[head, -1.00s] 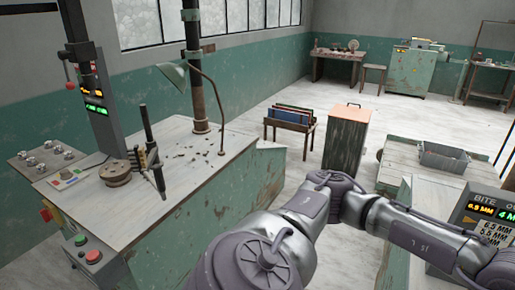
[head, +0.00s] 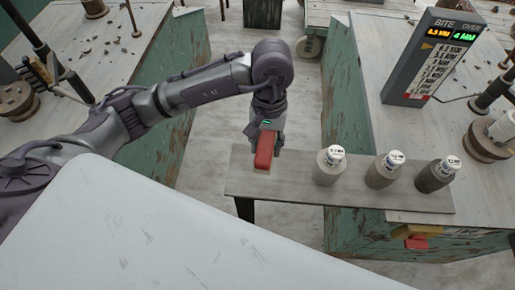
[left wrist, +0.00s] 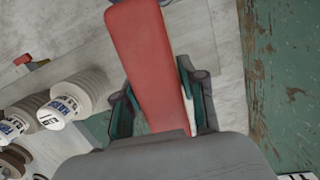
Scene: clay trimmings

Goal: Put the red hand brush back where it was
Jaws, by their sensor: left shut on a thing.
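The red hand brush (head: 264,151) is in my left gripper (head: 266,133), at the left end of a narrow grey shelf (head: 300,190). I cannot tell whether the brush touches the shelf. In the left wrist view the brush's long red body (left wrist: 148,55) lies between the two fingers of my left gripper (left wrist: 160,108), which is shut on it. My right gripper is out of view.
A display box (head: 432,58) stands on the right workbench (head: 370,85). A pale panel (head: 150,235) fills the lower left. Between the benches is open floor (head: 205,130).

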